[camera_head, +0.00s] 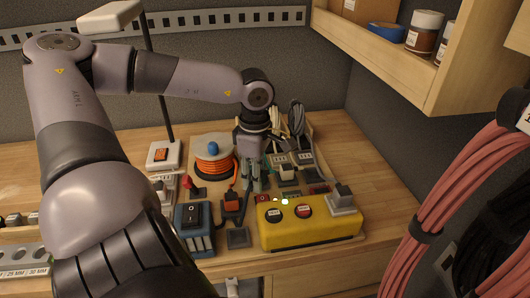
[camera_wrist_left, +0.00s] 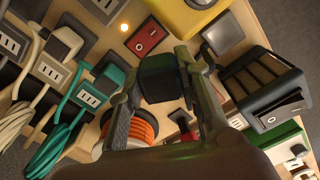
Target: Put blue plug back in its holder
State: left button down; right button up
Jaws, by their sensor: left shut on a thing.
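My left gripper (camera_head: 252,183) points down over the middle of the crowded bench, among small plugs and holders. In the left wrist view its two fingers (camera_wrist_left: 158,88) are closed around a dark, blocky plug (camera_wrist_left: 157,78). That plug looks nearly black there, so I cannot tell for sure that it is blue. I cannot tell from these views whether it touches a holder below. A dark square holder (camera_head: 237,238) stands empty in front of the gripper. My right gripper is not in view.
A yellow box (camera_head: 310,228) with buttons stands right of the gripper, and a blue switch box (camera_head: 194,228) stands left. An orange cord reel (camera_head: 212,168) is behind left. Teal-cord plug (camera_wrist_left: 109,78) is close to the fingers. Pink cords (camera_head: 440,190) hang at the right.

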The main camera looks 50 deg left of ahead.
pick_arm(q)
jog(key=d+m, duration=0.1)
jog(key=d, duration=0.1)
jog(key=s+d+m+p, duration=0.1)
jog(key=d+m, duration=0.1)
jog(key=d+m+p, duration=0.1)
jog(key=d+m, duration=0.1)
jog(key=shift+s+d+r, duration=0.15)
jog(key=shift+r, duration=0.1)
jog(key=d+m, duration=0.1)
jog(key=d, duration=0.1)
jog(key=d+m+p, duration=0.1)
jog(key=m, duration=0.1)
jog(key=d+m, duration=0.2)
jog(key=shift+w+d+r+p, duration=0.15)
jog(key=shift+w+d+p, duration=0.2)
jog(key=shift+w+p, duration=0.05)
jog(key=w+d+r+m+p, duration=0.1)
jog(key=d+m, duration=0.5)
jog(key=m, duration=0.1)
jog(key=w+d+r+m+p, duration=0.1)
jog(key=d+m, duration=0.6)
jog(key=shift+w+r+m, duration=0.3)
jog(key=shift+r, duration=0.05)
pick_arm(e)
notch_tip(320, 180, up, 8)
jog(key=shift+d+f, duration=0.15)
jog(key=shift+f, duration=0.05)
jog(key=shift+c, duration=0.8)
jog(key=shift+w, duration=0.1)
